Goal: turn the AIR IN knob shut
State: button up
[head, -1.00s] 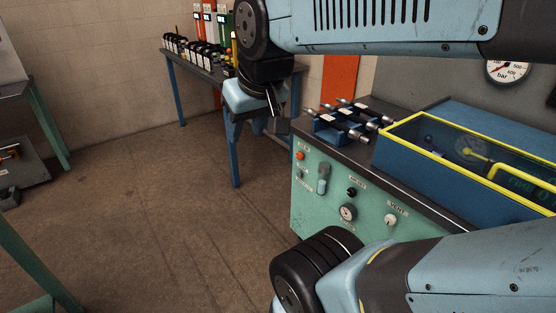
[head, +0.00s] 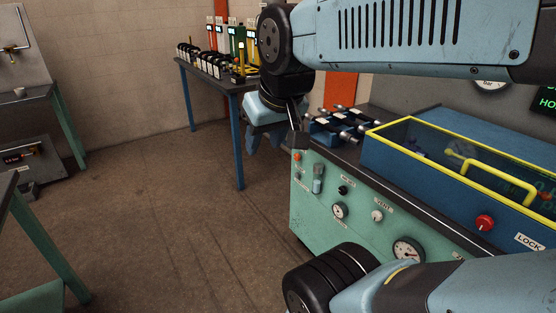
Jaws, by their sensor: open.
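The green front panel (head: 322,232) of the test bench carries a small black knob (head: 342,190) under a small label that appears to read AIR IN. A white knob (head: 377,216) under a VENT label sits to its lower right. My gripper (head: 265,142) hangs pointing down, open and empty, to the left of the bench's back corner. It appears up and left of the black knob, clear of it in the picture. The knob is in plain view, but its turn position is too small to read.
Gauges (head: 339,210) sit on the panel. A yellow-framed clear cover with a yellow handle (head: 498,180) and a red button (head: 485,222) are on the bench at right. Hose fittings (head: 343,124) lie on its top. A blue-legged table (head: 240,150) stands behind.

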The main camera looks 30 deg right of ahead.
aim_at(297, 156)
jog(key=z, duration=0.15)
jog(key=i, duration=0.95)
jog(key=u, duration=0.1)
